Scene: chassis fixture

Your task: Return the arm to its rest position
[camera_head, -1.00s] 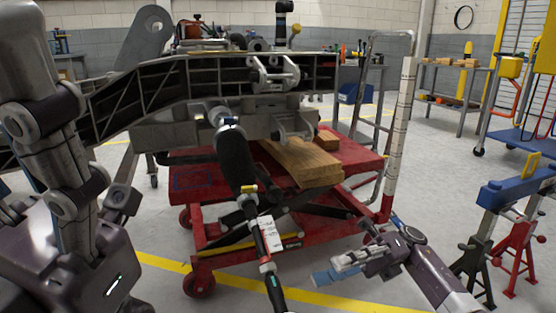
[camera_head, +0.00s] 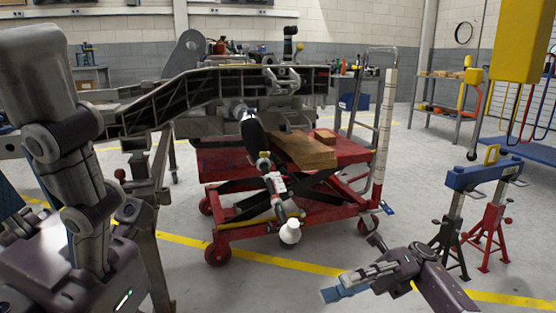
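My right arm comes in from the lower right. Its gripper (camera_head: 346,287) is low over the grey floor, in front of the red lift cart and apart from it. Its fingers show small and nearly edge-on, so I cannot tell if they are open or shut. A long black strut-like part (camera_head: 252,135) slants down from the frame in front of the cart.
Wooden blocks (camera_head: 303,150) lie on the cart. A white rounded piece (camera_head: 290,232) shows below the strut. A yellow box (camera_head: 520,40) hangs upper right. Floor between is open.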

